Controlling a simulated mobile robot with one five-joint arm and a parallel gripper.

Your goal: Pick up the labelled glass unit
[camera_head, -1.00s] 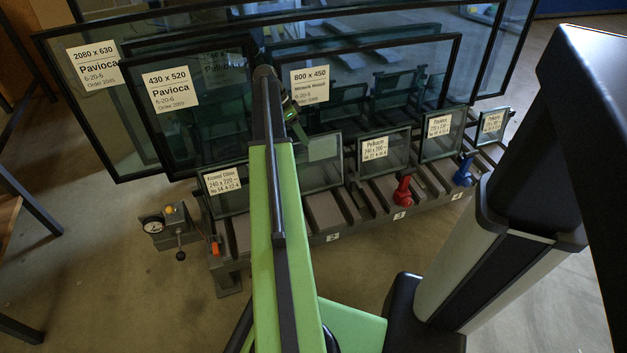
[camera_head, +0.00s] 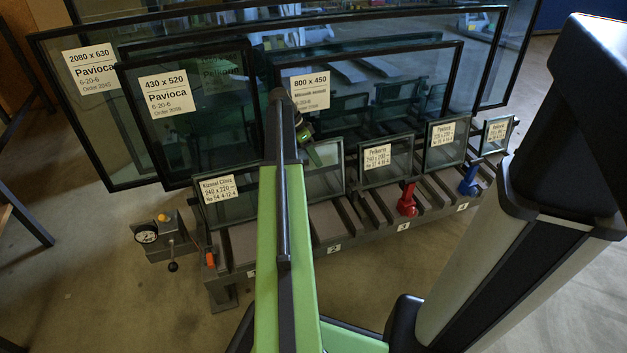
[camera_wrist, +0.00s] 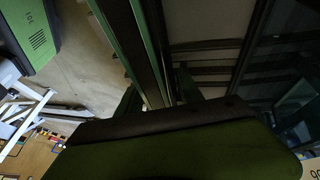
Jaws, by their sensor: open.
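My gripper (camera_head: 312,146) is open above that unit's upper left edge. In the wrist view, dark fingers (camera_wrist: 158,95) stand either side of an upright frame edge (camera_wrist: 142,50); contact is unclear. My arm hides part of the rack.
Large framed panes labelled 2080 x 630 (camera_head: 95,140), 430 x 520 (camera_head: 190,130) and 800 x 450 (camera_head: 385,85) stand close behind. A red lever (camera_head: 406,200) and blue lever (camera_head: 469,180) stick up at the rack's front. A gauge (camera_head: 147,236) sits left.

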